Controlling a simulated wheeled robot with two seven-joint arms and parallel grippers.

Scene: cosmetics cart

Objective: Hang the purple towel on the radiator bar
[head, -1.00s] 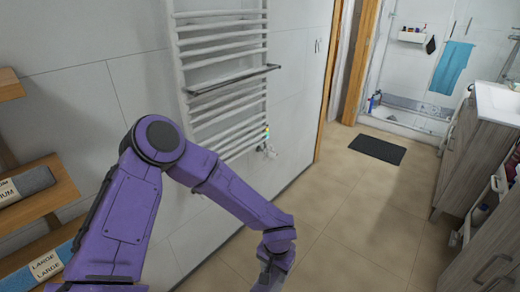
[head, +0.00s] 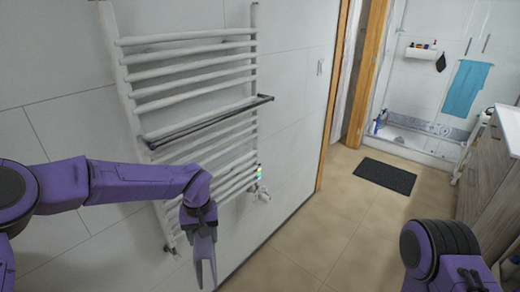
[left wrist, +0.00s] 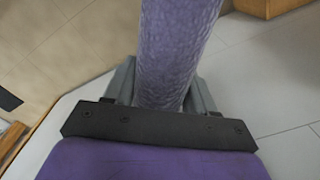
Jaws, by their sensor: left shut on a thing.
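The purple towel (left wrist: 178,45) fills the upper middle of the left wrist view, pinched between the grey fingers of my left gripper (left wrist: 162,88). In the head view, my left gripper (head: 206,262) points down in front of the lower radiator, below and apart from the bar; the towel is hard to tell from the gripper there. The radiator bar (head: 208,122) is a dark, thin rail standing out across the white radiator (head: 188,70) and is bare. My right arm shows at the lower right of the head view; its gripper is out of view.
A small colored tag and valve (head: 260,190) sit at the radiator's lower right corner. A dark mat (head: 385,176) lies on the tiled floor (head: 310,245). A blue towel (head: 466,88) hangs in the shower. A wooden vanity (head: 490,170) stands at right.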

